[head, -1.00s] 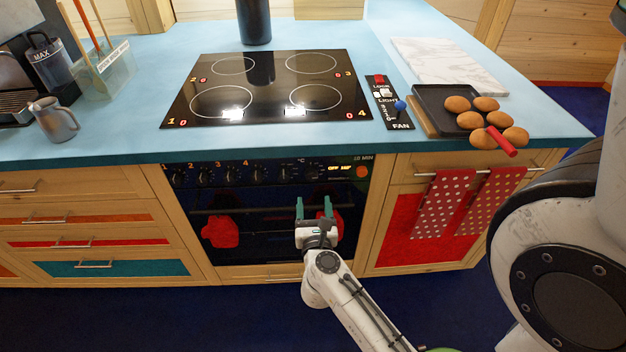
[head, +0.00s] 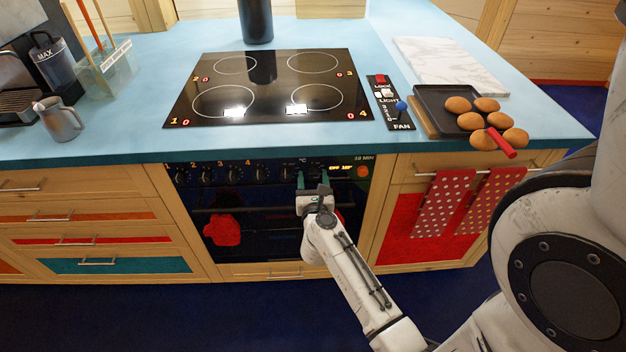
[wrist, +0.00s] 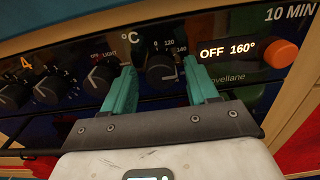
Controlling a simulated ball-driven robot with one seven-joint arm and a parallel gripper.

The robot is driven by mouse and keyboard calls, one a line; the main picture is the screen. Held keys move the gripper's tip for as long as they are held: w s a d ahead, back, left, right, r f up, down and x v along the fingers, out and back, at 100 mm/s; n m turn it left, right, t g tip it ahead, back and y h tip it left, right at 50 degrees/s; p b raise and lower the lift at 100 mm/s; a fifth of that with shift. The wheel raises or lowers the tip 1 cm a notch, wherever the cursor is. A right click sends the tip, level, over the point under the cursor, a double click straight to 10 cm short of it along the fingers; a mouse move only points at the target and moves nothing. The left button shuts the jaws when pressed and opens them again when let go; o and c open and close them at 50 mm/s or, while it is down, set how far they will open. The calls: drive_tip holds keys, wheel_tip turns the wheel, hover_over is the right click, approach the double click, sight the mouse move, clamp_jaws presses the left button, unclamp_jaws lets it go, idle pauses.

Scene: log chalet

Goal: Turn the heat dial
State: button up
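The oven's dark control panel (head: 225,174) carries a row of black dials with white pointers. The heat dial (wrist: 162,72), under the "°C" mark with numbers such as 120 and 140 around it, lies between my fingertips in the wrist view. My gripper (wrist: 160,68) is open, with one teal finger on each side of that dial; I cannot tell whether either touches it. In the head view my gripper (head: 312,174) is at the panel and hides much of that dial. The display (wrist: 228,50) reads "OFF 160°".
An orange button (wrist: 281,53) is right of the display. Another dial (wrist: 101,80) sits just left of my left finger. A red mitt (head: 222,229) hangs on the oven front. The blue counter (head: 120,150) overhangs the panel. Dotted towels (head: 440,203) hang at the right.

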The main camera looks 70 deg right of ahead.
drive_tip(key=c, duration=0.9)
drive_tip(key=shift+c, duration=0.2)
drive_tip(key=shift+r+n+p, duration=0.1)
drive_tip(key=shift+n+p, duration=0.25)
drive_tip(key=shift+n, duration=0.15)
drive_tip(key=n+p, duration=0.2)
drive_tip(key=n, duration=0.1)
drive_tip(key=shift+w+a, duration=0.1)
drive_tip(key=n+p, duration=0.3)
drive_tip(key=n, duration=0.2)
drive_tip(key=shift+w, duration=0.1)
drive_tip(key=n+p, duration=0.2)
drive_tip(key=n, duration=0.2)
drive_tip(key=shift+n+p, duration=0.4)
drive_tip(key=n, duration=0.1)
drive_tip(key=n+p, duration=0.1)
drive_tip(key=n, duration=0.2)
drive_tip(key=shift+f+p, duration=0.25)
drive_tip(key=shift+p, duration=0.05)
drive_tip(key=shift+n, duration=0.3)
